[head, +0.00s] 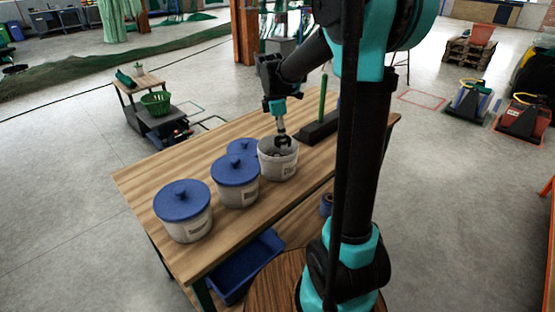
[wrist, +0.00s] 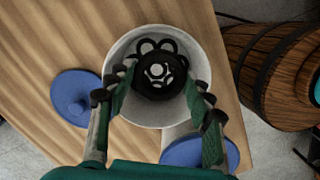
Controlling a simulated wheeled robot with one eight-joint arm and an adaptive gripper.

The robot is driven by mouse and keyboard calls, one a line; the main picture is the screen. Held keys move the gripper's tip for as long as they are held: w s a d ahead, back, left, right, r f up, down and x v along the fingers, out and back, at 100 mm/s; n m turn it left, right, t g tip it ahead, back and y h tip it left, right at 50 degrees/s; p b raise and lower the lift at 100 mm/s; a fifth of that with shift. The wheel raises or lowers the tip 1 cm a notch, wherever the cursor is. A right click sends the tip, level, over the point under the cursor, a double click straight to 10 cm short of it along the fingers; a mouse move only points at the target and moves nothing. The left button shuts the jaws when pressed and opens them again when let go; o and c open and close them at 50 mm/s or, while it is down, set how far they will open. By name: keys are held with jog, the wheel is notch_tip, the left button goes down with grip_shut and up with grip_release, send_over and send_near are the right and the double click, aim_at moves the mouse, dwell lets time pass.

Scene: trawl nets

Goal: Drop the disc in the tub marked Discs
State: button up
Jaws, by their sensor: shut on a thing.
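A black disc (wrist: 150,91) with holes is held between the fingertips of my gripper (wrist: 157,82). In the head view my gripper (head: 281,133) points straight down over an open pale tub (head: 278,170). In the wrist view the disc is over the mouth of this tub (wrist: 203,58), inside its rim outline. Other black ring-shaped pieces (wrist: 168,44) lie in the tub. The tub's label (head: 289,170) is too small to read. How far the disc is above the pieces below cannot be told.
Two tubs with blue lids (head: 181,201) (head: 235,170) stand left of the open tub. Another blue lid (head: 242,146), seemingly flat on the wooden table (head: 150,172), lies behind them. A dark block with a green upright (head: 322,100) is right of the open tub. A blue crate (head: 245,270) sits below.

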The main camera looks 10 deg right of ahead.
jog(key=shift+f, duration=0.15)
jog(key=o, duration=1.2)
notch_tip(320, 180, up, 12)
jog(key=a, duration=0.2)
jog(key=s+d+f+m+t, duration=0.1)
jog(key=s+d+f+m, duration=0.1)
jog(key=s+f+m, duration=0.4)
jog(key=s+d+f+m+t+y, duration=0.1)
jog(key=s+d+f+m, duration=0.1)
jog(key=s+f+m, duration=0.3)
jog(key=s+d+f+m+t, duration=0.2)
jog(key=s+f+m, duration=0.4)
jog(key=s+f, duration=0.5)
jog(key=shift+d+f+m+y, duration=0.1)
jog(key=shift+d+m+y, duration=0.05)
jog(key=shift+m+y, duration=0.2)
